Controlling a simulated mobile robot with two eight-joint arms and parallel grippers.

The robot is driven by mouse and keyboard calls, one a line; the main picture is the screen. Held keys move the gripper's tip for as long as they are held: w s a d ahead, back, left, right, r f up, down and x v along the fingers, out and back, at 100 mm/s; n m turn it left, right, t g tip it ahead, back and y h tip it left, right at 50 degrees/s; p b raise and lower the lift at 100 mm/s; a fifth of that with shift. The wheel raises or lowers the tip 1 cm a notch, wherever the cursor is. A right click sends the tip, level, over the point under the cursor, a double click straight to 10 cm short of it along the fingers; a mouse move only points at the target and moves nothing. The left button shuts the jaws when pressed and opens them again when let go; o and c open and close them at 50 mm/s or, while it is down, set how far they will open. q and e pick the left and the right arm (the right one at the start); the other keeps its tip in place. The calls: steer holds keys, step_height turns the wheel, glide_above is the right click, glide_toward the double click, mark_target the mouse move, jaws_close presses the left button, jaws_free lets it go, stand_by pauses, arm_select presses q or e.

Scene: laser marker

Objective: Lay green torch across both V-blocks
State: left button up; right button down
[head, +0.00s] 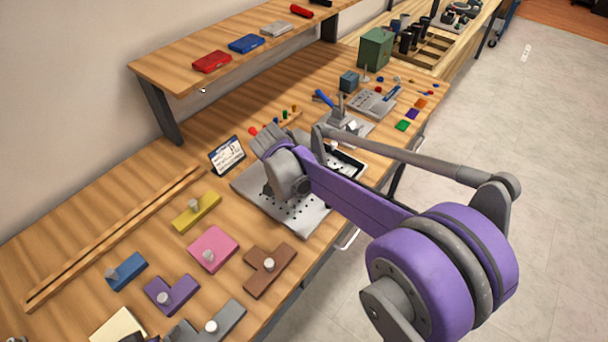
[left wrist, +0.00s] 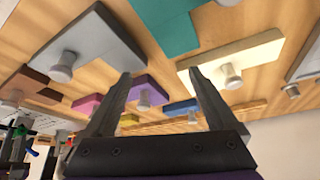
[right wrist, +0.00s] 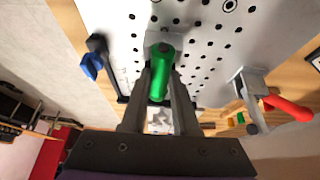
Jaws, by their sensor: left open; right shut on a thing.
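The green torch (right wrist: 161,72) is between the fingers of my right gripper (right wrist: 161,68), which is shut on it over a pale perforated plate (right wrist: 205,20). A grey block (right wrist: 158,40) shows at the torch's far end; I cannot tell whether they touch. Another grey block (right wrist: 248,82) stands to the right, beside a red cylinder (right wrist: 288,108). In the head view my right arm hides the torch and most of the plate (head: 305,222). My left gripper (left wrist: 158,73) is open and empty above the knobbed shapes.
Knobbed shapes, among them a pink one (head: 213,247) and a brown one (head: 270,268), lie left of the plate. A small display card (head: 226,155) stands behind it. A blue-handled clamp (head: 335,108) is beyond. A raised shelf (head: 165,75) runs along the wall.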

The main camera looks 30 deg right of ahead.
arm_select(q)
steer(key=shift+s+f, duration=0.1)
steer(key=shift+f, duration=0.15)
arm_select(e)
steer(key=shift+f, duration=0.3)
steer(key=c, duration=0.7)
jaws_free()
